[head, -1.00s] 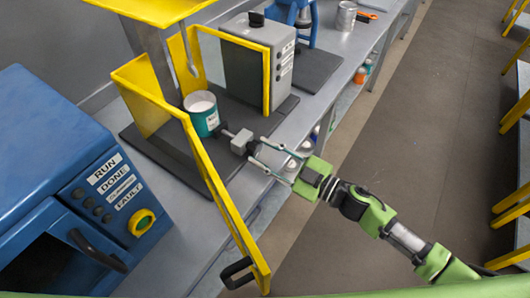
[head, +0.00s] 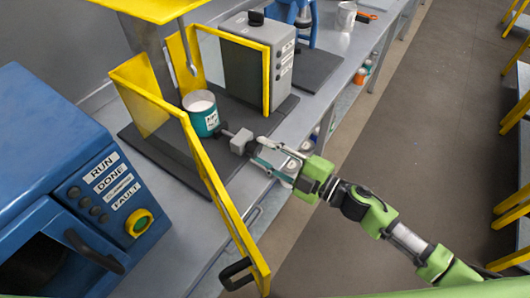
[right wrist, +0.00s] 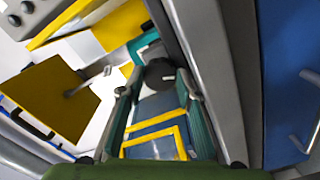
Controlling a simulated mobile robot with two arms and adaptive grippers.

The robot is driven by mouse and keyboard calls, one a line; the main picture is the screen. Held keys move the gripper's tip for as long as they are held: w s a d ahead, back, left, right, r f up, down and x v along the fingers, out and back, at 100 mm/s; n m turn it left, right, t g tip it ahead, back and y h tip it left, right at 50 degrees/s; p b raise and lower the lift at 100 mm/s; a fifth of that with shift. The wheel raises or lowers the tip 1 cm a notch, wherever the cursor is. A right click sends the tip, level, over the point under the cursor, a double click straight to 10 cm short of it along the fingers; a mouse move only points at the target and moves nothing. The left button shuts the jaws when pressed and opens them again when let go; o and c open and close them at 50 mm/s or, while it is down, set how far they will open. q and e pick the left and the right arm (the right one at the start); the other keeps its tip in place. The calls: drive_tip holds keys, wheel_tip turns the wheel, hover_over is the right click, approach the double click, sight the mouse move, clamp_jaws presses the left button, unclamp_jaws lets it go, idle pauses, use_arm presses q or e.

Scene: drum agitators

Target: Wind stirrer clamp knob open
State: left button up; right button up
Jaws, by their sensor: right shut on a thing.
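The stirrer clamp is a grey block (head: 240,141) on a short rod beside a teal can (head: 205,122) with pale contents. Its dark round knob (head: 252,149) faces my right arm. My right gripper (head: 258,153) is shut on this knob, with its fingers reaching in from the right. In the right wrist view the dark knob (right wrist: 158,74) lies between the two teal fingers, partly hidden by them. A metal stirrer shaft (head: 191,55) hangs above the can. My left gripper is not in view.
A yellow guard frame (head: 215,185) with a black handle stands swung out left of my right gripper. A blue machine (head: 50,150) with labelled buttons fills the left. A grey control box (head: 240,65) stands behind the clamp.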

idle(0.3)
drive_tip(key=o, duration=1.1)
drive_tip(key=shift+o, duration=0.2)
drive_tip(key=shift+s, duration=0.1)
drive_tip(key=shift+s+f, duration=0.1)
drive_tip(key=shift+f, duration=0.15)
drive_tip(key=shift+m, duration=0.3)
